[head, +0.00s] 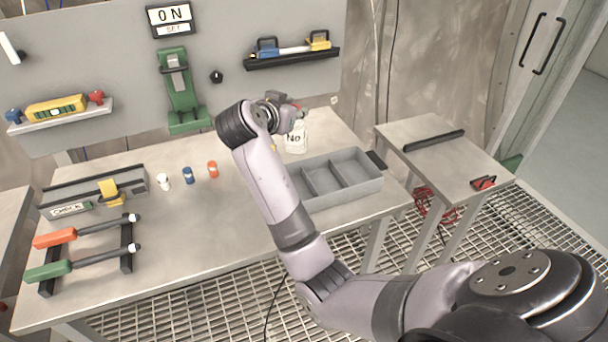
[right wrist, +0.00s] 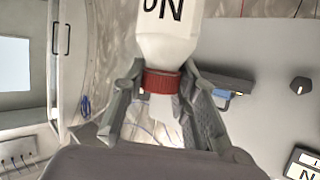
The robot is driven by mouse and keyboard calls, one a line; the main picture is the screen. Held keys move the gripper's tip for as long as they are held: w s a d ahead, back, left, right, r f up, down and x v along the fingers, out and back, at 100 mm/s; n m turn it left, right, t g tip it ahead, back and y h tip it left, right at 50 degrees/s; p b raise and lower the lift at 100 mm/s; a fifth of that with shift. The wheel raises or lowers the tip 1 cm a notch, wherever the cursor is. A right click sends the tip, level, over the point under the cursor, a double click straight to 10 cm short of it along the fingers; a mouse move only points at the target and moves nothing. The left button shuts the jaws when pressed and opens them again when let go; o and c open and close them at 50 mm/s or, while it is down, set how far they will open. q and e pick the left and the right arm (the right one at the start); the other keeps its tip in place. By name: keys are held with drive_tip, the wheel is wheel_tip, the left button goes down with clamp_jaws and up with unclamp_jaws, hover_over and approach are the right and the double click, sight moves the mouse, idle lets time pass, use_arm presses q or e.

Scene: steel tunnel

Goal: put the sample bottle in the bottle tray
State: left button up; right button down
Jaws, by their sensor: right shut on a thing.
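The sample bottle (head: 296,137) is white with dark lettering and sits just behind the bottle tray in the head view. Its red cap (right wrist: 162,82) and white body (right wrist: 168,38) show in the right wrist view. My right gripper (head: 291,112) is shut on the bottle at its cap, from above. The bottle looks upright; I cannot tell whether its base touches the table. The bottle tray (head: 345,196) is a grey open box with dividers on the right of the table, its left part hidden by my right arm. Its visible compartments are empty. My left gripper is not in view.
Small white, blue and orange bottles (head: 188,175) stand left of my arm. A grey case (head: 95,192) and a rack with orange and green-handled tools (head: 85,250) lie further left. A green lever stand (head: 180,90) is at the back. A side table (head: 440,150) stands right.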

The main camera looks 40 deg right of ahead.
sight(294, 152)
drive_tip(key=f, duration=0.5)
drive_tip(key=f+p, duration=0.1)
drive_tip(key=f, duration=0.1)
drive_tip(key=shift+w+d+f, duration=0.15)
drive_tip(key=shift+d+f, duration=0.1)
drive_tip(key=f+p, duration=0.1)
drive_tip(key=f, duration=0.4)
drive_tip(key=shift+a, duration=0.2)
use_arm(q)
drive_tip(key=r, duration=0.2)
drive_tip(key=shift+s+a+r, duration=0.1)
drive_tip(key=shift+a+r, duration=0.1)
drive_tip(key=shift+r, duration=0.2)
use_arm(e)
wheel_tip(294, 152, down, 4)
drive_tip(key=shift+f, duration=0.25)
drive_tip(key=shift+f, duration=0.1)
drive_tip(key=shift+f, duration=0.15)
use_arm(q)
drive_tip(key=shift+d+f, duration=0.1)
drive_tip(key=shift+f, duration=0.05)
use_arm(e)
drive_tip(key=c, duration=1.3)
unclamp_jaws()
